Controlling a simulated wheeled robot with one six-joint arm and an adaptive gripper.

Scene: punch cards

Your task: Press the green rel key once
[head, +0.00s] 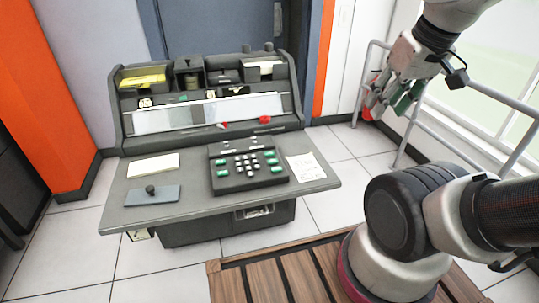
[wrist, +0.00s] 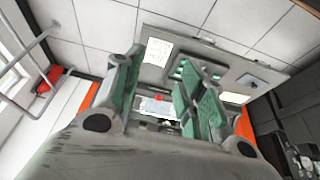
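The key panel (head: 238,181) is a dark raised block on the grey desk, with white keys in the middle and green keys at its sides. Green keys stand on the right (head: 272,161) and left (head: 221,161). Their labels are too small to read, so I cannot tell which is rel. My gripper (head: 388,98) is raised to the right of the desk, well apart from the keys. In the wrist view my gripper (wrist: 163,85) has its green-padded fingers spread with nothing between them. The panel (wrist: 201,69) is partly hidden there behind a finger.
The desk (head: 215,202) holds a white paper (head: 305,167), another sheet (head: 153,165) and a blue-grey plate with a black knob (head: 150,190). A dark console (head: 205,110) rises behind. A metal railing (head: 425,135) runs beside my arm. A slatted wooden platform (head: 275,278) lies in front.

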